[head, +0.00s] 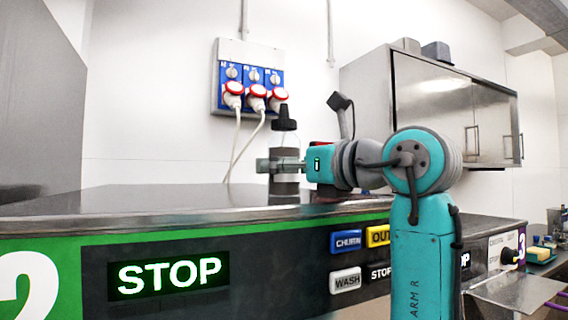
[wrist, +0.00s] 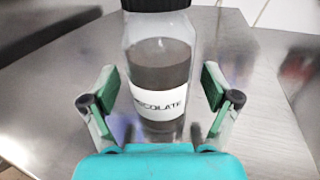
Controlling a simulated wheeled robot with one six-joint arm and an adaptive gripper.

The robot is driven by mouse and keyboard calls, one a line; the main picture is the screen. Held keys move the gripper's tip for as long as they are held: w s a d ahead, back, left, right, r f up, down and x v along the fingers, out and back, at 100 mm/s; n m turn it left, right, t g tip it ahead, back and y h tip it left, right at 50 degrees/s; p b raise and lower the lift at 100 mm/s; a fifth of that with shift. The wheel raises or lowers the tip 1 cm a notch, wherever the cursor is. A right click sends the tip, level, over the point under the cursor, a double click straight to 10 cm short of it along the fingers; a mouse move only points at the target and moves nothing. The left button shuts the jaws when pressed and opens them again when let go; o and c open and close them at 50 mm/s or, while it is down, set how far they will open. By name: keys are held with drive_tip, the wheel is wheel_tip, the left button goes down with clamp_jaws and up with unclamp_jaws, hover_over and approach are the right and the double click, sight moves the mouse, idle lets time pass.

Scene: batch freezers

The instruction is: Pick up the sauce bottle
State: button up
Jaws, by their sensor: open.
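The sauce bottle (head: 285,155) stands upright on the steel top of the batch freezer. It is clear, with a black nozzle cap and dark brown contents. In the wrist view the bottle (wrist: 160,75) carries a white label ending in "COLATE", partly cut off. My gripper (head: 272,166) is at the bottle's middle height in the head view. In the wrist view my gripper (wrist: 160,95) is open, with one finger on each side of the bottle and a visible gap to it. The top of the cap is outside the wrist view.
The steel freezer top (head: 130,198) is bare to the left of the bottle. A blue socket panel (head: 252,78) with hanging cables is on the wall behind. A steel wall cabinet (head: 435,105) hangs at the right. Buttons and a lit STOP display (head: 170,274) line the front.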

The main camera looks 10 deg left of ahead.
sight(287, 108)
drive_tip(key=shift+w+a, duration=0.1)
drive_tip(key=c, duration=1.3)
drive_tip(key=shift+o, duration=0.2)
drive_tip(key=shift+r, duration=0.1)
wheel_tip(287, 108, up, 10)
drive_tip(key=shift+f, duration=0.1)
drive_tip(key=o, duration=0.4)
drive_tip(key=c, duration=0.4)
